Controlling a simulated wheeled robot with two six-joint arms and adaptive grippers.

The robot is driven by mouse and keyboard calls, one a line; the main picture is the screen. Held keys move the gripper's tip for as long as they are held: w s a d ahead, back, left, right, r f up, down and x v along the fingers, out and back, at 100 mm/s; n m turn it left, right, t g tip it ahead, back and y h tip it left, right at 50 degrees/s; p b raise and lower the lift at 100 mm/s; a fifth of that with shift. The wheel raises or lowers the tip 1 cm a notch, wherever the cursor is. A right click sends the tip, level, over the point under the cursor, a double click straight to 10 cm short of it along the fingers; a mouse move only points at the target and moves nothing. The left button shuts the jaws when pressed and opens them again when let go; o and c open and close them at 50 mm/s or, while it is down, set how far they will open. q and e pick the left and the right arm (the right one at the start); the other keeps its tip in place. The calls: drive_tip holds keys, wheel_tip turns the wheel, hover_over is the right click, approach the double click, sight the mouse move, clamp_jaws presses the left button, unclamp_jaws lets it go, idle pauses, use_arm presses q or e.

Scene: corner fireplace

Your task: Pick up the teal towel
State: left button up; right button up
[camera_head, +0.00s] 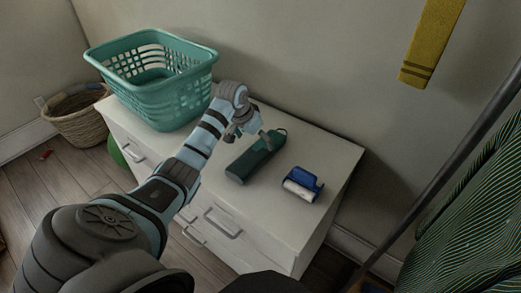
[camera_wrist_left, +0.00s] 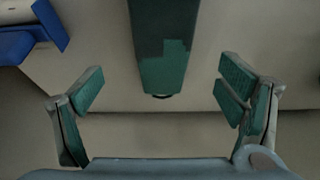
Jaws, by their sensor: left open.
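The teal towel (camera_head: 252,161) looks like a dark green, long folded block with a small loop at its far right end. It lies on top of the white drawer unit. My left gripper (camera_head: 258,130) is over the towel's far end in the head view. In the left wrist view, the open fingers of my left gripper (camera_wrist_left: 160,80) stand to either side of the towel's looped end (camera_wrist_left: 163,65), with a clear gap on both sides. Nothing is held. The rest of the towel runs out of the top of that view. My right gripper is not in view.
The white drawer unit (camera_head: 325,161) also bears a teal laundry basket (camera_head: 165,100) at left and a blue and white object (camera_head: 302,184) right of the towel. A wicker basket (camera_head: 78,125) stands on the floor. A yellow cloth (camera_head: 432,40) hangs on the wall.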

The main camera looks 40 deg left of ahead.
sight(260, 149)
use_arm(q)
drive_tip(key=x, duration=0.2)
drive_tip(key=b+x, duration=0.1)
drive_tip(key=x, duration=0.2)
drive_tip(key=b+x, duration=0.1)
drive_tip(key=x, duration=0.2)
drive_tip(key=shift+w+a+f, duration=0.1)
drive_tip(key=shift+a, duration=0.15)
drive_tip(key=shift+c, duration=0.3)
drive_tip(key=c, duration=1.3)
